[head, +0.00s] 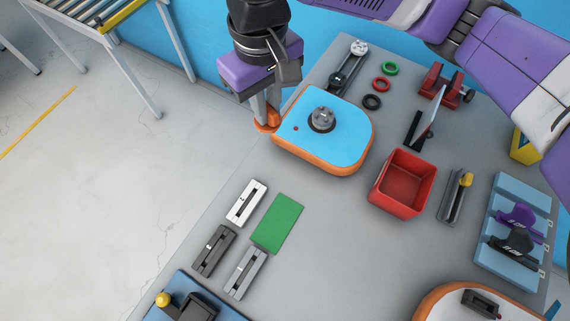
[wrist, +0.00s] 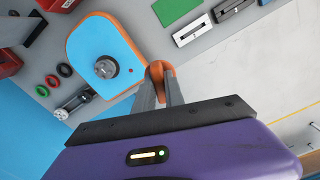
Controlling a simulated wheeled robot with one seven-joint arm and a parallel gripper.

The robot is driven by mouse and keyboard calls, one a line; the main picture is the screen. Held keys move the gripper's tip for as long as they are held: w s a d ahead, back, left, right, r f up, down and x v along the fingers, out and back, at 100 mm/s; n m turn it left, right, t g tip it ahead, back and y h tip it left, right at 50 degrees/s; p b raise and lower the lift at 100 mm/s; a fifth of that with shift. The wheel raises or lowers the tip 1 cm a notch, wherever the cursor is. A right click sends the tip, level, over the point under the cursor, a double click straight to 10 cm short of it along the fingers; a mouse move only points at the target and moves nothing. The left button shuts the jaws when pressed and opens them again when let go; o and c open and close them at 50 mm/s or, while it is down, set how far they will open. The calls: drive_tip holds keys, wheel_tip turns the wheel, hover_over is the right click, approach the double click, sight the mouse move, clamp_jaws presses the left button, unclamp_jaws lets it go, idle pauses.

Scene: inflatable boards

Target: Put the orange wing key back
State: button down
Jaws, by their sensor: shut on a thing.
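My gripper (head: 265,109) points down at the left corner of the blue-topped, orange-edged board. It is shut on the orange wing key (head: 267,125), which shows in the wrist view (wrist: 155,70) between the fingertips. The key is beside the board's edge; I cannot tell whether it touches the board or table. The blue board (head: 345,140) lies flat on the grey table, with a round grey valve (head: 322,117) on top and a small red dot beside it. The board also shows in the wrist view (wrist: 88,45).
A red bin (head: 403,183) stands right of the board. Green, red and dark rings (head: 382,85) lie behind it. A green mat (head: 277,223) and several slotted blocks (head: 247,203) lie in front. A light blue rack (head: 520,196) holds purple and black pieces.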

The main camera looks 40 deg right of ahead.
drive_tip(key=shift+s+d+r, duration=0.1)
drive_tip(key=shift+s+d, duration=0.05)
drive_tip(key=shift+s, duration=0.55)
drive_tip(key=shift+s+d, duration=0.15)
drive_tip(key=shift+s, duration=0.1)
drive_tip(key=shift+m, duration=0.3)
wheel_tip(320, 180, down, 20)
drive_tip(key=shift+d+f+b, duration=0.1)
drive_tip(key=shift+b, duration=1.1)
drive_tip(key=shift+f, duration=0.15)
drive_tip(key=c, duration=1.4)
unclamp_jaws()
